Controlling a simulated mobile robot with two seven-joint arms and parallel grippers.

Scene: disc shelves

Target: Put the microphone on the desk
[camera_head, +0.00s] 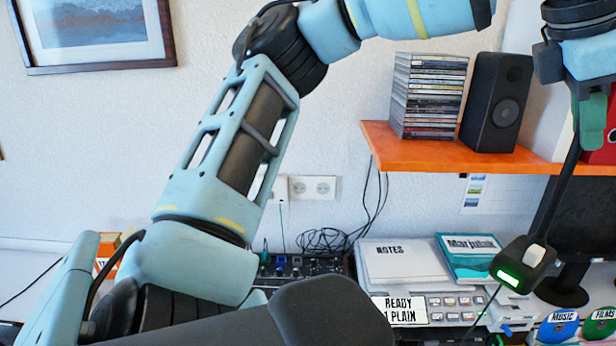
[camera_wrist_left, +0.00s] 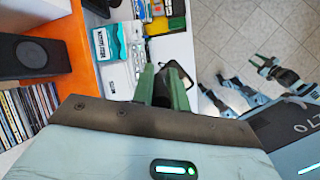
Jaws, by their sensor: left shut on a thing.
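The microphone (camera_head: 525,264) is black, with a thin stem, a block-shaped base with a lit green display and a pale button, and a cable hanging below. My left gripper (camera_head: 590,110) has green fingers shut on its upper end, in front of the orange shelf. The stem slants down to the left, the base hanging above the desk's right part. In the left wrist view, a dark part of the microphone (camera_wrist_left: 178,72) shows by the fingers. The white desk (camera_head: 25,285) runs along the wall. My right gripper (camera_wrist_left: 272,70) is small in the left wrist view, over the floor.
The orange shelf (camera_head: 440,150) holds a disc stack (camera_head: 428,95) and a black speaker (camera_head: 496,102). On the desk are a notes box (camera_head: 400,264), a teal box (camera_head: 470,258), a mixer (camera_head: 300,268), a monitor stand (camera_head: 562,290) and labelled blue and green items. Little bare desk shows there.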

